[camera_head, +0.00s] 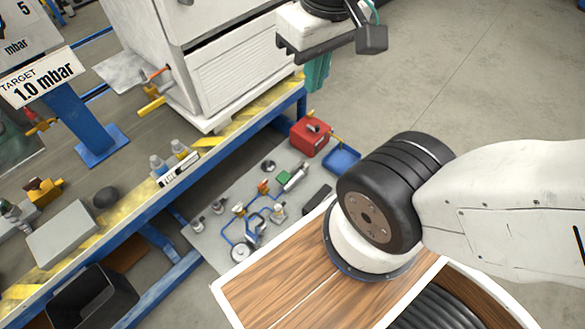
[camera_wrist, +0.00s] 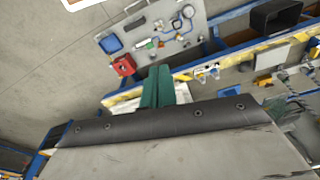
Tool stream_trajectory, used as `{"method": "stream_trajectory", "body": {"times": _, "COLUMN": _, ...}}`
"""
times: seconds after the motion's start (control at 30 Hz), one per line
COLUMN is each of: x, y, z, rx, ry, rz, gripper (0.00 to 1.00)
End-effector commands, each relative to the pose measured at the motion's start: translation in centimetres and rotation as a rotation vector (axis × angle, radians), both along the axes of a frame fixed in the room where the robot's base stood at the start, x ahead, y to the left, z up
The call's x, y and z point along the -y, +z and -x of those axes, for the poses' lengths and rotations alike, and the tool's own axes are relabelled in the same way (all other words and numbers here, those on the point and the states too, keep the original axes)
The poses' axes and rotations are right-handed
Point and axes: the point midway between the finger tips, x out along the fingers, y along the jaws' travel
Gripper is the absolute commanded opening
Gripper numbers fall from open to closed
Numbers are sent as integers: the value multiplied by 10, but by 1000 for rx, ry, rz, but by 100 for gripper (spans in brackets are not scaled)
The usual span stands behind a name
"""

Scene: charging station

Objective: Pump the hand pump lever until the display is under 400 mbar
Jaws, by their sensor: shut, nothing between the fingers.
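My gripper (camera_head: 316,84) is at the top of the head view, partly behind its own dark-edged body. Its green fingers also show in the wrist view (camera_wrist: 157,71), closed together and empty. The display (camera_head: 18,28) is cut off at the top left; only a "5" and "mbar" can be read. A sign (camera_head: 42,80) below it reads "TARGET 1.0 mbar". I cannot tell for sure which part is the hand pump lever. An orange handle (camera_head: 158,72) and a yellow handle (camera_head: 152,104) stick out beside the white cabinet. My gripper is apart from both.
The white cabinet (camera_head: 232,82) stands on the blue-framed bench (camera_head: 225,135). Below is a grey panel (camera_head: 215,238) with gauges, hoses, a red box (camera_head: 310,137) and a blue tray (camera_head: 342,160). A black bin (camera_head: 95,297) is at the lower left. Floor to the right is clear.

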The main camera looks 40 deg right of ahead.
Motion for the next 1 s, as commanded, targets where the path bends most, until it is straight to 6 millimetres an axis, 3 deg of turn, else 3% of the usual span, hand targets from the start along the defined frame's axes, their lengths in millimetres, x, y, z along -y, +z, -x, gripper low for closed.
{"method": "stream_trajectory", "body": {"times": 0.3, "x": 0, "y": 0, "z": -2, "rx": -1, "ry": -2, "rz": -2, "gripper": 0}}
{"method": "stream_trajectory", "body": {"times": 0.47, "x": -3, "y": -3, "z": -28, "rx": -8, "ry": -24, "rz": -33, "gripper": 0}}
{"method": "stream_trajectory", "body": {"times": 0.63, "x": -9, "y": -19, "z": -93, "rx": -15, "ry": -93, "rz": -102, "gripper": 0}}
{"method": "stream_trajectory", "body": {"times": 0.77, "x": -12, "y": -43, "z": -149, "rx": -15, "ry": -165, "rz": -157, "gripper": 0}}
{"method": "stream_trajectory", "body": {"times": 1.0, "x": -5, "y": -115, "z": -246, "rx": -14, "ry": -330, "rz": -229, "gripper": 0}}
